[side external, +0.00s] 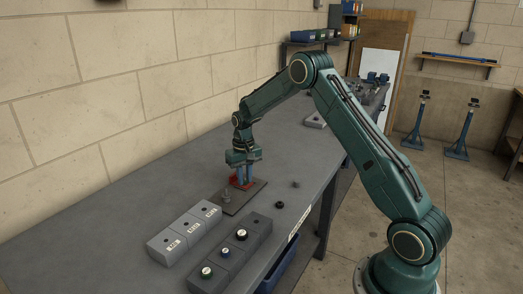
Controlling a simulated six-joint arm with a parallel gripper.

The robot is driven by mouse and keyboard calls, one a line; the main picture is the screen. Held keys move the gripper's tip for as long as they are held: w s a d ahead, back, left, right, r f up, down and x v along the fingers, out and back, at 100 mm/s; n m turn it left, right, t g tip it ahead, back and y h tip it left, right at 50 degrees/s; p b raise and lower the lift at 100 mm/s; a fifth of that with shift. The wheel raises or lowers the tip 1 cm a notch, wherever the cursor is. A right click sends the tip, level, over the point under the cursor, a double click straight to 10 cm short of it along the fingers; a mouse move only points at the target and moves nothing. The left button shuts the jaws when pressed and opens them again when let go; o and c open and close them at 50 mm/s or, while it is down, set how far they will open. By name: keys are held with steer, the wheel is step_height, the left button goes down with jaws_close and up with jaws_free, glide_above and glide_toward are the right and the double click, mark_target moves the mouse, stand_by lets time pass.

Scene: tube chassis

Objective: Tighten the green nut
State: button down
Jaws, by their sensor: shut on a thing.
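My gripper (243,183) points straight down over a dark base plate (232,208) on the bench. Its blue fingers are shut at a red fixture (235,183) on that plate. What sits between the fingertips is hidden and too small to make out, so I cannot tell whether it is the green nut. A round piece with a green rim and pale centre (207,272) sits at the near end of a dark block (258,226). A similar piece (242,234) sits farther along it, with a bluish one (225,251) between them.
Small dark parts (280,205) and (296,184) lie loose near the bench's right edge. A block wall runs along the bench's left side. The near left bench top (95,245) is clear.

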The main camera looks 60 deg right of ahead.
steer(key=shift+r+m, duration=0.1)
steer(key=shift+m, duration=1.4)
steer(key=m, duration=0.3)
steer(key=shift+m, duration=0.4)
steer(key=c, duration=1.2)
jaws_free()
steer(key=shift+c, duration=0.2)
step_height(320, 180, up, 14)
steer(key=shift+f, duration=0.2)
